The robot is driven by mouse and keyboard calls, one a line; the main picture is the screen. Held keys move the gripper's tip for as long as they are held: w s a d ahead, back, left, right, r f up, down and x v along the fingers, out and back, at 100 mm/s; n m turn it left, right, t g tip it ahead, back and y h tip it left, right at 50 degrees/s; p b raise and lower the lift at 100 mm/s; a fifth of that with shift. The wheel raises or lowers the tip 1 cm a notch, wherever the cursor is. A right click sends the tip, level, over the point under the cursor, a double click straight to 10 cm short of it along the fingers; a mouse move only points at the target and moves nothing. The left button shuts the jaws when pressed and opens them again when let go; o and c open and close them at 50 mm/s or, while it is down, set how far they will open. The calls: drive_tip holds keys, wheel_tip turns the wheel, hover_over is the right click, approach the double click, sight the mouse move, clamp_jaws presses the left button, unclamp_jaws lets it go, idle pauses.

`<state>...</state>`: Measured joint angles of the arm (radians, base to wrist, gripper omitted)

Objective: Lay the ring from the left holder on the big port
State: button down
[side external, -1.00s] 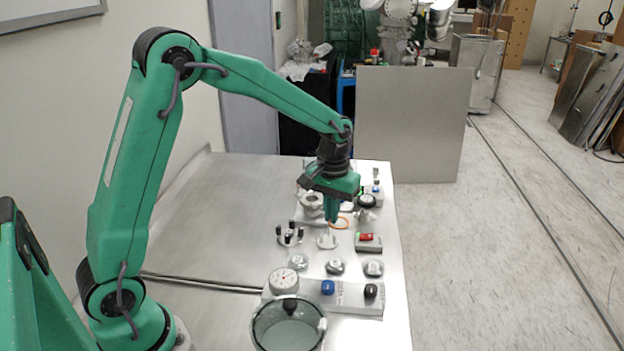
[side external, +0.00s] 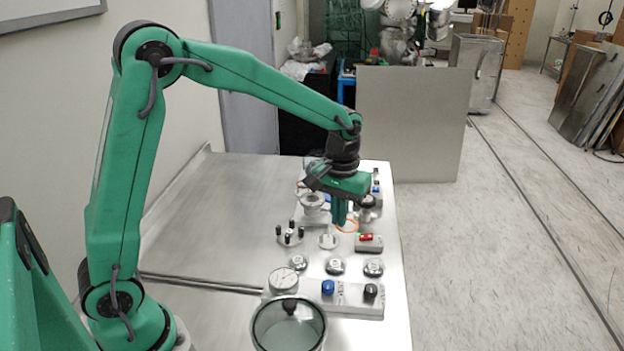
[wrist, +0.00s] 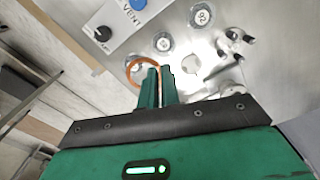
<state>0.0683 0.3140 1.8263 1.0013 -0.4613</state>
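The thin orange ring (wrist: 132,67) juts out to the left of my fingertips in the wrist view, and a strip of it shows between the fingers. In the side view the ring (side external: 348,226) is beside the fingertips, above the bench. My gripper (wrist: 160,72) points down and is shut on the ring's edge (side external: 339,224). A pale round flanged fitting (side external: 312,200) stands behind and left of the gripper, partly hidden. I cannot tell for sure which fitting is the big port or which is the left holder.
A gauge (side external: 283,280), knobs and a glass-lidded chamber (side external: 289,327) are nearer. The left bench is clear.

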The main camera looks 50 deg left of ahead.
drive_tip(key=shift+a, duration=0.1)
drive_tip(key=n, duration=1.8)
approach(308, 202)
drive_tip(key=shift+w+r, duration=0.1)
drive_tip(key=shift+f, duration=3.15)
drive_tip(key=shift+f, duration=0.55)
drive_tip(key=c, duration=1.5)
unclamp_jaws()
drive_tip(key=shift+c, duration=0.2)
